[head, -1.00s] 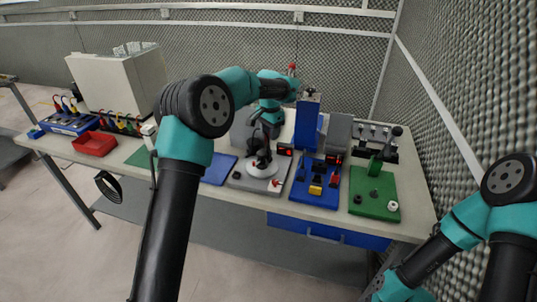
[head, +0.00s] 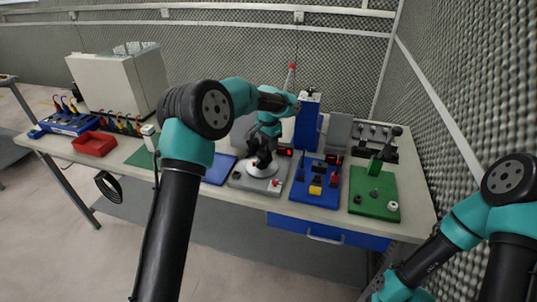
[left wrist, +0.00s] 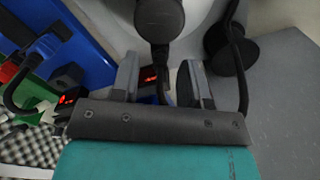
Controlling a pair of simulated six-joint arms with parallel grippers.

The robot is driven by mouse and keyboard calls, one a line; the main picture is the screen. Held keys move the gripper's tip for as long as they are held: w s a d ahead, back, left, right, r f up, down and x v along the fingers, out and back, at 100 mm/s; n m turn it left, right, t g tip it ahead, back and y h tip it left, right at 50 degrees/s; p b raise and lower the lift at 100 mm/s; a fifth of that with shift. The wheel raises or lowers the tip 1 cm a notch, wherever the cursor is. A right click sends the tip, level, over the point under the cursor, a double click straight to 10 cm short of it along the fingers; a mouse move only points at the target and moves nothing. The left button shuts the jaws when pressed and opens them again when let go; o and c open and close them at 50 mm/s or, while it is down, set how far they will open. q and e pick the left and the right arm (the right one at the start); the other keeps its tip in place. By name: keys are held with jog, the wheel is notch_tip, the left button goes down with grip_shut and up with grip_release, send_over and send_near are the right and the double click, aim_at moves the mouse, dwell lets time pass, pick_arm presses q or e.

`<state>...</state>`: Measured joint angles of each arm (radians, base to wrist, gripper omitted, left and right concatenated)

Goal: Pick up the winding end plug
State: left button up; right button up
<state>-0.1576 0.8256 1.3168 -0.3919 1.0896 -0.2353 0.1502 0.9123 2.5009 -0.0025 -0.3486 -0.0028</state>
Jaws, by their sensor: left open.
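My left gripper (head: 263,160) is over the grey station (head: 245,180), above its white round disc (head: 262,171). In the left wrist view its two fingers (left wrist: 160,88) are apart. A dark round-ended piece with a stem (left wrist: 158,20) reaches down between them, and I cannot tell whether the fingers touch it. It may be the winding end plug, but I cannot be sure. A black spool-like part (left wrist: 232,50) is to its right. My right arm is at the lower right of the head view; its gripper is out of frame.
A blue station (head: 313,190) with yellow and red parts and a green board (head: 374,195) with a dark post are to the right. A red bin (head: 94,143) and a white box-shaped machine (head: 118,78) are at the left. A foam wall closes the right side.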

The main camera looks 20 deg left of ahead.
pick_arm(q)
grip_shut()
jog(key=shift+r, duration=0.1)
dwell(0.4)
notch_tip(320, 180, up, 10)
jog(key=shift+f, duration=0.1)
dwell(0.4)
dwell(0.3)
